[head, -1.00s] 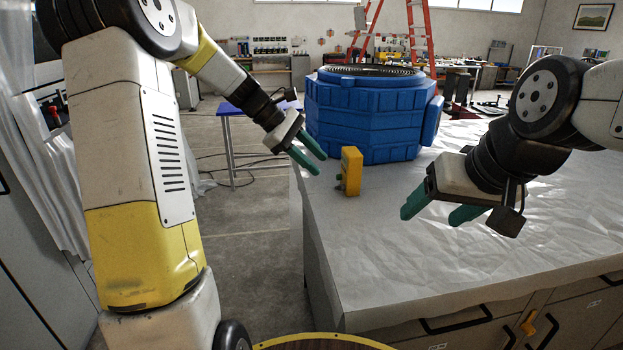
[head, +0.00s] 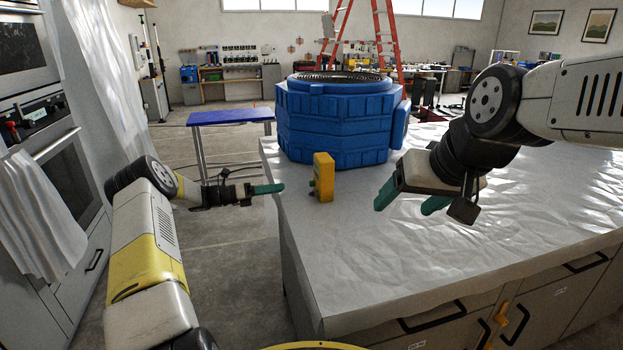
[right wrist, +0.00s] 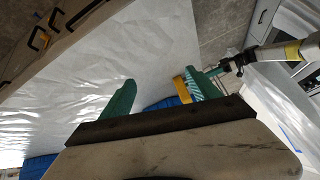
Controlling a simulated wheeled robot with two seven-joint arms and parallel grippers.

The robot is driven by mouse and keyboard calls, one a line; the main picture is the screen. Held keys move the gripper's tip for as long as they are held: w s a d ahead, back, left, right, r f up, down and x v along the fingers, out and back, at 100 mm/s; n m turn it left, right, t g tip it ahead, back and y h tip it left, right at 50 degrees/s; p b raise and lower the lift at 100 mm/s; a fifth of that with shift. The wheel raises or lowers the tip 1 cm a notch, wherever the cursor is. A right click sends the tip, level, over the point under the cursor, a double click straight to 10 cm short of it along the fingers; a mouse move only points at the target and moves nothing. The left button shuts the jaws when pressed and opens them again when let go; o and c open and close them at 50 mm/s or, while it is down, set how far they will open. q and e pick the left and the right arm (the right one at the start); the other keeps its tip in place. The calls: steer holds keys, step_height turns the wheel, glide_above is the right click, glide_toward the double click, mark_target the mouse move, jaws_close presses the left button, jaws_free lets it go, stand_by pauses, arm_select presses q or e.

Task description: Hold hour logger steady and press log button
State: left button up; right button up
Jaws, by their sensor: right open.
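The hour logger (head: 324,178) is a small yellow box standing upright on the covered counter near its left edge, with a green and dark part on its left side. In the right wrist view the logger (right wrist: 181,90) is partly hidden behind a finger. My left gripper (head: 270,188) points at the logger from the left, with a gap between them. Its fingers overlap edge-on, so their opening is hidden. My right gripper (head: 405,206) is open and empty, to the right of the logger and apart from it; it also shows in the right wrist view (right wrist: 160,82).
A large blue octagonal container (head: 335,125) stands on the counter (head: 400,265) just behind the logger. The counter's right side is clear. A blue-topped table (head: 230,117) is beyond the left edge. A red ladder (head: 385,40) and workbenches are farther back.

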steer(key=w+a+t, duration=0.1)
steer(key=w+t, duration=0.2)
steer(key=w, duration=1.2)
steer(key=n+t+y, duration=0.1)
steer(key=t, duration=0.4)
glide_toward(324, 163)
steer(key=w+d+r, duration=0.1)
steer(key=w+d, duration=0.2)
steer(key=d, duration=0.2)
steer(key=shift+n+t+y, duration=0.8)
steer(key=shift+t+y, duration=0.1)
steer(key=w+a+f, duration=0.1)
steer(key=a+f, duration=0.1)
steer(key=w+a+f, duration=0.1)
steer(key=f, duration=0.1)
steer(key=shift+w+a+f, duration=0.15)
steer(key=shift+w+a, duration=0.15)
steer(key=shift+w, duration=0.1)
steer(key=shift+w+a+f+t+y, duration=0.1)
steer(key=shift+a+f+t+y, duration=0.2)
steer(key=shift+a+f, duration=0.1)
steer(key=shift+w+a, duration=0.1)
steer(key=shift+w, duration=0.1)
steer(key=x, duration=0.7)
steer(key=shift+w, duration=0.15)
steer(key=shift+c, duration=0.4)
